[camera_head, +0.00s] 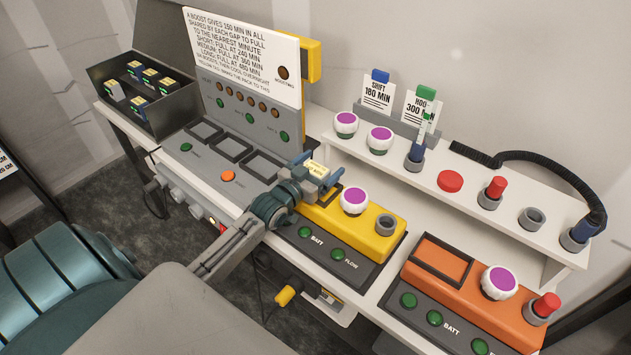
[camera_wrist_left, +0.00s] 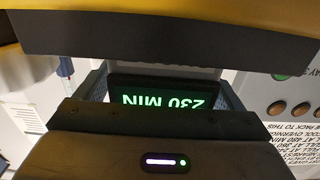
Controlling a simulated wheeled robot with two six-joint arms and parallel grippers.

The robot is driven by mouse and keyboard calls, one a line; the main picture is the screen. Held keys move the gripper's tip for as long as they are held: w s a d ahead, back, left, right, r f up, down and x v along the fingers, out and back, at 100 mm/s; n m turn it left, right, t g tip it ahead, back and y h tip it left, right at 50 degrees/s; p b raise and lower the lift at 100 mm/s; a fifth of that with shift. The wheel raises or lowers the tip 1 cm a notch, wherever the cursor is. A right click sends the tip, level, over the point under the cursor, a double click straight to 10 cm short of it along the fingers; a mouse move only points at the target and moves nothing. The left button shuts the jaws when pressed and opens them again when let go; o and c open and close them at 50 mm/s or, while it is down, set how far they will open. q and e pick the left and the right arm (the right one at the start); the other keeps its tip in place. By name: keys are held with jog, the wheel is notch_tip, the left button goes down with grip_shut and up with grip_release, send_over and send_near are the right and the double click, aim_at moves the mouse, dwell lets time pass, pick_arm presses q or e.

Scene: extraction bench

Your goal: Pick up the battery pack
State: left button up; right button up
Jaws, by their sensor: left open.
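A small battery pack (camera_head: 318,169) with a pale yellow printed label shows at my left gripper, by the left end of the yellow unit (camera_head: 375,240). My left gripper (camera_head: 314,178) is open, with its blue-grey fingers around the pack; contact cannot be made out. The fingers hide much of the pack and part of the dark-framed slot beside it. In the left wrist view a dark display (camera_wrist_left: 163,97) reads 230 MIN in green, upside down, between the blue-grey finger sides. My right gripper is not in view.
An orange unit (camera_head: 470,290) with an empty-looking dark frame stands to the right. A charger panel (camera_head: 190,150) with three square bays is at left, before an upright sign. A dark box (camera_head: 170,105) holds several packs. A shelf (camera_head: 480,215) with knobs and holders runs behind.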

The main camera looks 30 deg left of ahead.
pick_arm(q)
jog(key=shift+c, duration=1.3)
jog(key=c, duration=1.1)
jog(key=shift+r, duration=0.2)
jog(key=shift+r, duration=0.25)
jog(key=r, duration=0.2)
jog(key=shift+a+r, duration=0.3)
jog(key=shift+r, duration=0.1)
jog(key=a+b, duration=0.3)
jog(key=a, duration=0.2)
jog(key=a+r+b, duration=0.1)
jog(key=a+b, duration=0.1)
jog(key=a, duration=0.3)
jog(key=s+a+b, duration=0.1)
jog(key=a+b, duration=0.2)
jog(key=a, duration=0.2)
jog(key=shift+a+r+b, duration=0.15)
jog(key=shift+b, duration=0.2)
